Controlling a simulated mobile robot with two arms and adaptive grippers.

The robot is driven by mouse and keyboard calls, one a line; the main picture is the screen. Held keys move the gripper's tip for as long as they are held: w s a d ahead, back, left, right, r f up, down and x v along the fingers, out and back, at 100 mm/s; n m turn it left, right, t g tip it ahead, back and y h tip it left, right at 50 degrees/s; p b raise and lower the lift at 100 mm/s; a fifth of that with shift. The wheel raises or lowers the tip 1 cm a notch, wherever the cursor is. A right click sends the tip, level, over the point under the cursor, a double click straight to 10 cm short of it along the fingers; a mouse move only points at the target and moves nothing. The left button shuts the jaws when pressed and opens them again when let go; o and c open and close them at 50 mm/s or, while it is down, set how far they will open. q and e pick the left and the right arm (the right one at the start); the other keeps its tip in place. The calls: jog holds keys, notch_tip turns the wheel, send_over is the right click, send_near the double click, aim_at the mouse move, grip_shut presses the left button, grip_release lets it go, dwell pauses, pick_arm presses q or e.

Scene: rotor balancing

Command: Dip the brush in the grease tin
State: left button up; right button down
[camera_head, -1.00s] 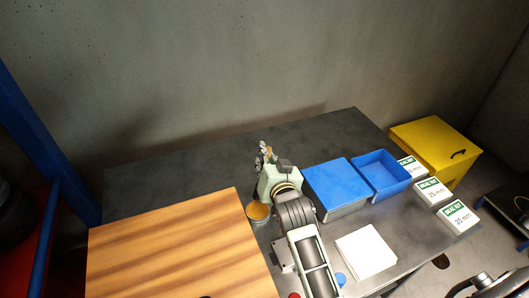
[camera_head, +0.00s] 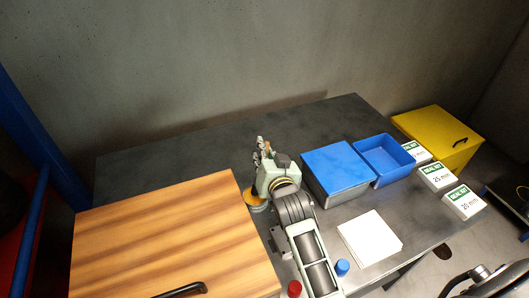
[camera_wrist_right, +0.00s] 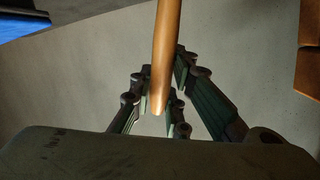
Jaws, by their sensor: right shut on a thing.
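The grease tin (camera_head: 254,205) is a small round tin with an amber top, beside the wooden board's right edge. My right gripper (camera_head: 262,148) is over the tin's far side, and its wrist hides part of the tin. In the right wrist view this gripper (camera_wrist_right: 159,104) is shut on the brush, whose smooth wood-coloured handle (camera_wrist_right: 167,50) runs up out of the picture. The bristles are not visible, so I cannot tell whether they touch the grease. My left gripper is not in view.
A blue-topped box (camera_head: 335,168), an open blue bin (camera_head: 384,158), seal kit boxes (camera_head: 437,177) and a white block (camera_head: 370,237) stand right of my arm. The back of the table is clear.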

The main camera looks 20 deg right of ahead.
jog(key=shift+f+b, duration=0.45)
jog(key=shift+f, duration=0.3)
dwell(1.2)
notch_tip(320, 180, up, 7)
jog(key=p, duration=0.7)
jog(key=shift+r, duration=0.15)
dwell(0.5)
